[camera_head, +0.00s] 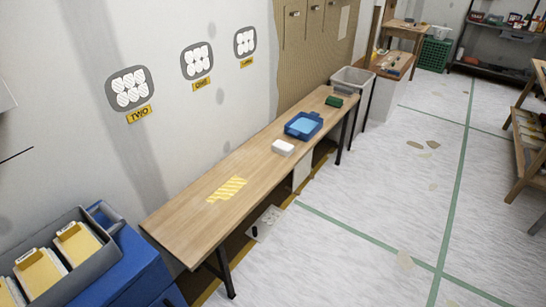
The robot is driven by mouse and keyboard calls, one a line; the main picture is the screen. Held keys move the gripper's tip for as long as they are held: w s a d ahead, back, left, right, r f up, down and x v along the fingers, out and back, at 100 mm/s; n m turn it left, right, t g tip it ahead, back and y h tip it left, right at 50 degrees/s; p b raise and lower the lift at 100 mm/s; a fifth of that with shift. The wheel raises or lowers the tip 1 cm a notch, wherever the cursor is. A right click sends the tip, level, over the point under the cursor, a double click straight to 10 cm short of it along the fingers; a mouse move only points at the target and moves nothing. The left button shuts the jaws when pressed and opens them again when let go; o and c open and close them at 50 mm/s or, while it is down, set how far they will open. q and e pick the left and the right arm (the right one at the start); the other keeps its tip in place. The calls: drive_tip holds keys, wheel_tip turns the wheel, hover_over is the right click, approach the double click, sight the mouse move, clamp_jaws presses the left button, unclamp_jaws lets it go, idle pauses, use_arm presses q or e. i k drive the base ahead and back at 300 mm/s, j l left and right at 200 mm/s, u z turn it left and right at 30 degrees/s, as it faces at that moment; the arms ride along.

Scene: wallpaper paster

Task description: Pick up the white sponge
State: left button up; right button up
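The white sponge (283,147) is a small white block. It lies on the long wooden table (185,222) in the head view, just in front of a blue tray (304,125) and near the table's right-hand edge. It appears to lie flat and apart from the tray. Neither of my grippers shows in the head view.
A green block (334,101) lies beyond the tray. A yellow striped patch (227,189) marks the table nearer me. A grey bin (351,78) stands at the table's far end. A blue cabinet (130,275) with a grey box stands at lower left. Floor right of the table is mostly clear.

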sight(286, 149)
drive_tip(key=i+l+u, duration=0.15)
drive_tip(key=i+u, duration=0.2)
drive_tip(key=u, duration=0.15)
drive_tip(key=i+l+u, duration=0.3)
drive_tip(key=u, duration=0.15)
